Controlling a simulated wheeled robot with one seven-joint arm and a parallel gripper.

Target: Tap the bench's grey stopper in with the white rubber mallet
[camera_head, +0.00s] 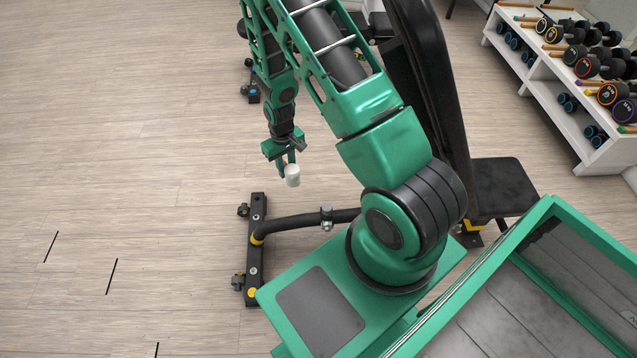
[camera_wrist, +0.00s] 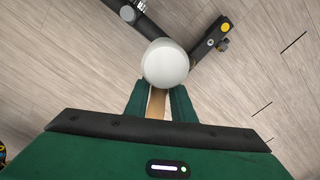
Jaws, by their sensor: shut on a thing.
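My gripper (camera_head: 283,160) is shut on the white rubber mallet (camera_head: 292,176) and holds it in the air above the bench's foot end. In the wrist view the mallet's round white head (camera_wrist: 165,64) sits just beyond the fingers, with its wooden handle (camera_wrist: 157,104) between them. The bench (camera_head: 503,186) is black and padded, with a dark tube running to a crossbar foot (camera_head: 256,262). A grey round piece on that tube (camera_head: 327,212), perhaps the stopper, also shows in the wrist view (camera_wrist: 127,13), apart from the mallet head. How far it sticks out is unclear.
A white dumbbell rack (camera_head: 556,84) stands at the upper right. The bench's tall black backrest (camera_head: 445,80) rises behind my arm. The crossbar foot also shows in the wrist view (camera_wrist: 210,42). The wooden floor (camera_head: 120,140) on the left is clear except for short black marks.

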